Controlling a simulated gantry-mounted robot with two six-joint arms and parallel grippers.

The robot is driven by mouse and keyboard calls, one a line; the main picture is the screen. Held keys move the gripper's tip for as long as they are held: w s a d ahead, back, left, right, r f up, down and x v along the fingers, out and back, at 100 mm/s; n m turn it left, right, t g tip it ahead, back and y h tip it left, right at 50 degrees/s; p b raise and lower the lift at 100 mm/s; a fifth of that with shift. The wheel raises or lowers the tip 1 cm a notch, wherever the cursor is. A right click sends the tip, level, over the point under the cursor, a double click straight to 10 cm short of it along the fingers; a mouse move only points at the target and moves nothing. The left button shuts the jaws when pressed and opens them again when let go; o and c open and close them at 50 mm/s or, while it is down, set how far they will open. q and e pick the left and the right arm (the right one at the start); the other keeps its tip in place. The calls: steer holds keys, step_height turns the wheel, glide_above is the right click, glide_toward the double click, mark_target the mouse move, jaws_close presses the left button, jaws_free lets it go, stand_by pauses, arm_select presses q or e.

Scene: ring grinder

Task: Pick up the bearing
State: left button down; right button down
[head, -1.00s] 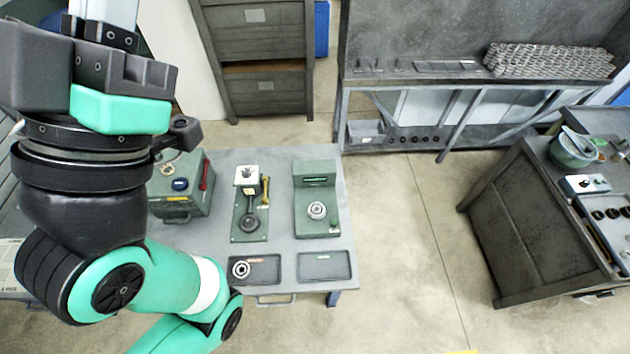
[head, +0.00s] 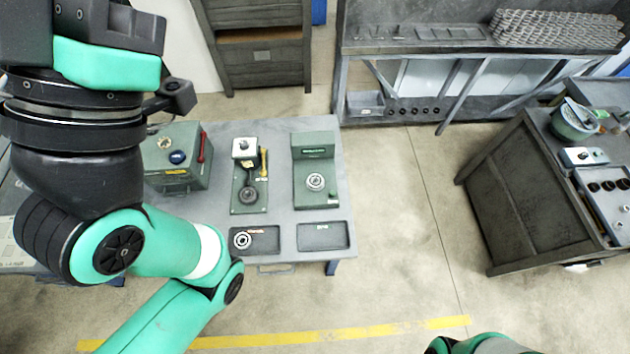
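A metal ring bearing (head: 242,240) lies in the left dark tray (head: 268,246) at the front of the grey workbench. A second ring-shaped metal part (head: 315,181) sits on the green machine at the bench's right side. My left arm comes in from the left and runs down past the bench's left front; its gripper is out of the frame. A green and black piece of my other arm shows at the bottom edge, right of centre, and its gripper is not visible.
The right tray (head: 323,237) looks empty. A green lever device (head: 249,190) and a green box (head: 176,165) stand on the bench (head: 275,150). A dark cabinet (head: 520,205) stands at the right. Open floor (head: 400,230) lies between, with a yellow line (head: 330,335) in front.

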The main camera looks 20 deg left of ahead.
arm_select(q)
jaws_free()
stand_by(0.6)
